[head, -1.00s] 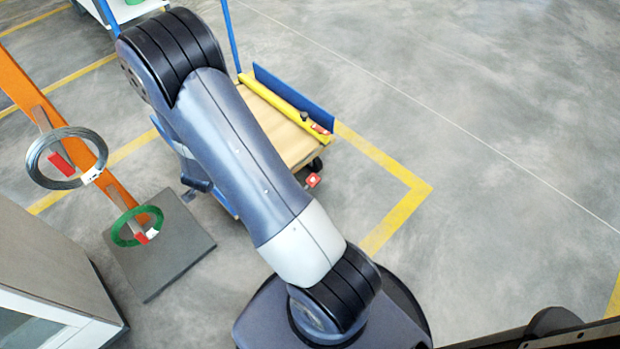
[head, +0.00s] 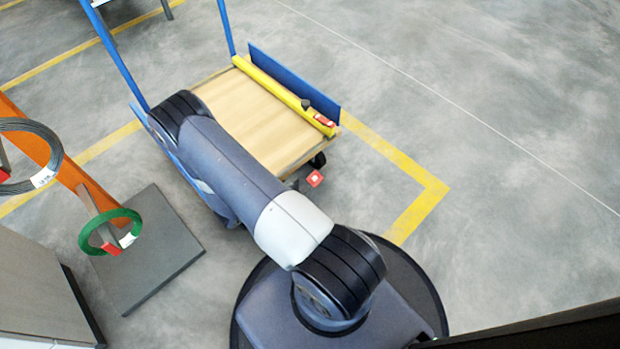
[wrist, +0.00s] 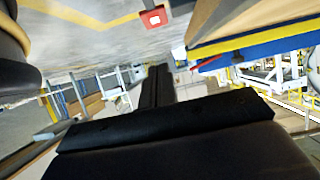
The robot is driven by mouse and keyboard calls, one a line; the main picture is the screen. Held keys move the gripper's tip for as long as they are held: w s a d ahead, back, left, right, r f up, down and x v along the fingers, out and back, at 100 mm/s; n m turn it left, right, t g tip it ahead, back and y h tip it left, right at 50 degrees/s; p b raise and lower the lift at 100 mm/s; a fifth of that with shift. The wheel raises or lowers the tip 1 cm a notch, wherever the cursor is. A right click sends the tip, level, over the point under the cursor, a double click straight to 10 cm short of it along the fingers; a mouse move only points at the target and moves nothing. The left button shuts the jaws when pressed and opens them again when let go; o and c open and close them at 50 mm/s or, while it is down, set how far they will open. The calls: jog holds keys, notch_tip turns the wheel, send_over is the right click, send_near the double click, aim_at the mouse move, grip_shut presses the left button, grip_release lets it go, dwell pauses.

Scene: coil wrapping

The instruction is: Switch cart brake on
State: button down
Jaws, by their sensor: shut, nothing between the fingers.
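The cart (head: 262,125) has a wooden deck, blue posts and a blue side panel, and stands just beyond my arm in the head view. A red brake pedal (head: 315,179) with a white mark sticks out low at its near corner, beside a black wheel (head: 318,159). The pedal also shows at the top of the wrist view (wrist: 154,17), beyond my gripper (wrist: 157,72). My gripper is shut and empty, apart from the pedal. In the head view my gripper is hidden behind my arm.
A yellow bar (head: 282,93) with a black knob and red end lies along the cart's deck edge. An orange rack post (head: 48,150) with a dark coil (head: 50,140) and green coil (head: 84,238) stands at left on a grey base plate (head: 165,245). Floor at right is clear.

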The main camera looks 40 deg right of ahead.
dwell(0.3)
jog(key=b, duration=0.4)
send_near(317, 176)
jog(key=d, duration=0.4)
jog(key=shift+w+d+f+b, duration=0.1)
jog(key=shift+d+f+b, duration=0.1)
jog(key=shift+f, duration=0.15)
jog(key=shift+w+d+f+b, duration=0.1)
jog(key=shift+f+b, duration=0.1)
jog(key=shift+f, duration=0.2)
jog(key=shift+d+f, duration=0.2)
jog(key=shift+f, duration=0.35)
jog(key=shift+d+r, duration=0.1)
jog(key=shift+r, duration=0.05)
